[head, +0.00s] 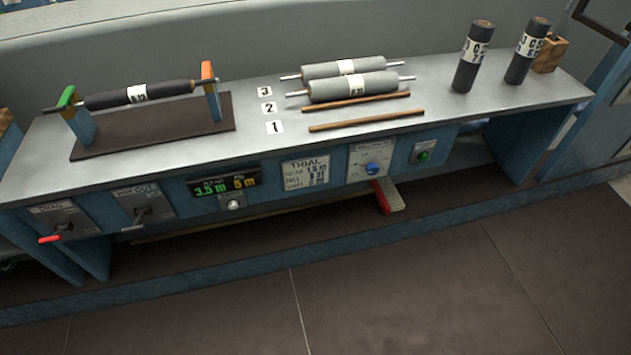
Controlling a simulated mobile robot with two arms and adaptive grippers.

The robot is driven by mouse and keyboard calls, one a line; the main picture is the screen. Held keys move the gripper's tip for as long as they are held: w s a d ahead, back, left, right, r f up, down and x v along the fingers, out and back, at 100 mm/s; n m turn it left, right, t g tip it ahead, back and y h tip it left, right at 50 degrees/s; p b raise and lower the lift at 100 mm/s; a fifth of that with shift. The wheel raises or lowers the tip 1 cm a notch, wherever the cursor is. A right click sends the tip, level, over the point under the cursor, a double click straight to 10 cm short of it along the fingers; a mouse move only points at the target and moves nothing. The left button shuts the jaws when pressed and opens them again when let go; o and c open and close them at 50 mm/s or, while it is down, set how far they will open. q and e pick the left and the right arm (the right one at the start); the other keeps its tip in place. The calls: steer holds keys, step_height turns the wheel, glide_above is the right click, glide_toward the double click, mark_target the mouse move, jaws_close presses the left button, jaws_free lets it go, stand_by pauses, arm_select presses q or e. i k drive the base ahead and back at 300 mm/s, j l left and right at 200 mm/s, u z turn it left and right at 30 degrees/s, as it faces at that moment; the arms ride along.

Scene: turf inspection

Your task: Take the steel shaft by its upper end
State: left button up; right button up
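I see no separate, upright steel shaft in the head view. Thin steel shaft ends stick out of both sides of two grey rollers, the rear one (342,67) and the front one (352,86), which lie flat on the metal bench top (255,135). A dark roller (110,98) with a white label lies across a stand with a green-topped post (75,115) and an orange-topped post (210,90). Two dark labelled rolls stand upright at the right, the left one (470,65) and the right one (524,60). Neither gripper shows.
Two wooden rails (365,118) lie before the grey rollers, beside number cards (274,127). A small wooden box (550,52) stands at the right end. The floor (400,290) before the bench is clear.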

mark_target(570, 4)
steer(key=i+l+u, duration=0.15)
steer(key=l, duration=1.35)
steer(key=l+u, duration=0.2)
steer(key=l, duration=1.3)
steer(key=k+l+u, duration=0.15)
steer(key=l, duration=1.35)
steer(key=i+l+u, duration=0.1)
steer(key=i, duration=0.1)
